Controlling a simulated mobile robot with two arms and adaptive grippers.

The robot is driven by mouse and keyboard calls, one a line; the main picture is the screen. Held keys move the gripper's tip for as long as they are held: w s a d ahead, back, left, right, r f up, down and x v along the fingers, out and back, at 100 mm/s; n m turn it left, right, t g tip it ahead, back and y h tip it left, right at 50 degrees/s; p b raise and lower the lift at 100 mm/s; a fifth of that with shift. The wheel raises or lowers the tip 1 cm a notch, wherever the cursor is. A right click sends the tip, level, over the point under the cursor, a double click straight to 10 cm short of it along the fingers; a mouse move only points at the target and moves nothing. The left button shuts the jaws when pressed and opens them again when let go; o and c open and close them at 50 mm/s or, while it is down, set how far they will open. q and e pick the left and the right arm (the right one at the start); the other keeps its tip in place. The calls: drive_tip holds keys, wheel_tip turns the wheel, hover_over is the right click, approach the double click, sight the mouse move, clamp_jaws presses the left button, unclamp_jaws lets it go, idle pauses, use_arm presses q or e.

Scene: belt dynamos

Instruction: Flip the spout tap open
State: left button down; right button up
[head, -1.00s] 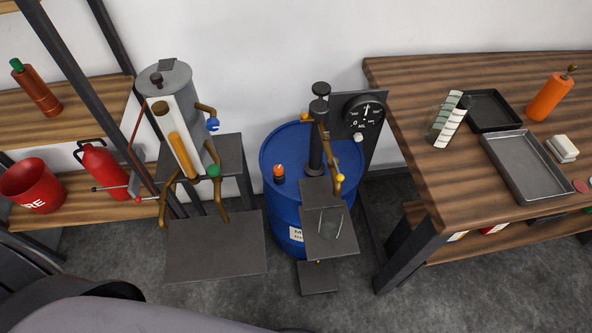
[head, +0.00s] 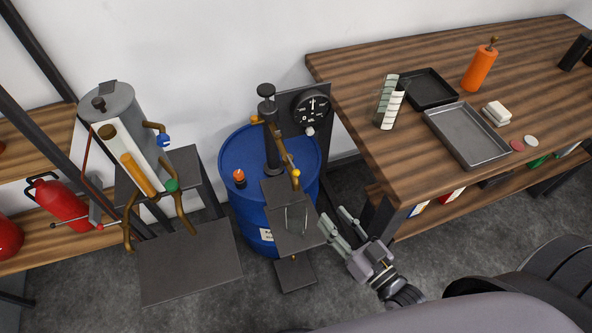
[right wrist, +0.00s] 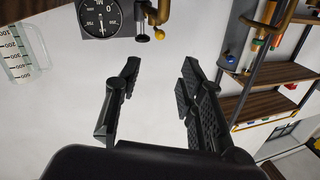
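A brass spout (head: 284,150) comes off the hand pump (head: 269,120) on the blue drum (head: 242,175). A small yellow tap knob (head: 295,174) sits at its lower end, above a clear glass (head: 296,218) on a dark shelf. I cannot tell from the knob whether the tap is open or shut. My right gripper (head: 335,219) is open and empty, just right of the shelf and apart from the spout. In the right wrist view, its fingers (right wrist: 158,80) are spread with nothing between them; the yellow knob (right wrist: 159,35) shows beyond. My left gripper is not in view.
A round gauge (head: 312,107) stands behind the drum. A grey tank (head: 108,104) with blue and green taps is at left, above a dark stand (head: 188,265). The wooden bench (head: 350,75) at right holds trays and an orange bottle (head: 480,68).

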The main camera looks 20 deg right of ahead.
sight(296, 170)
drive_tip(key=p+x, duration=0.3)
drive_tip(key=x, duration=1.3)
drive_tip(key=shift+w+a+f, duration=0.1)
drive_tip(key=shift+w+a, duration=0.05)
drive_tip(key=shift+w, duration=0.2)
clamp_jaws()
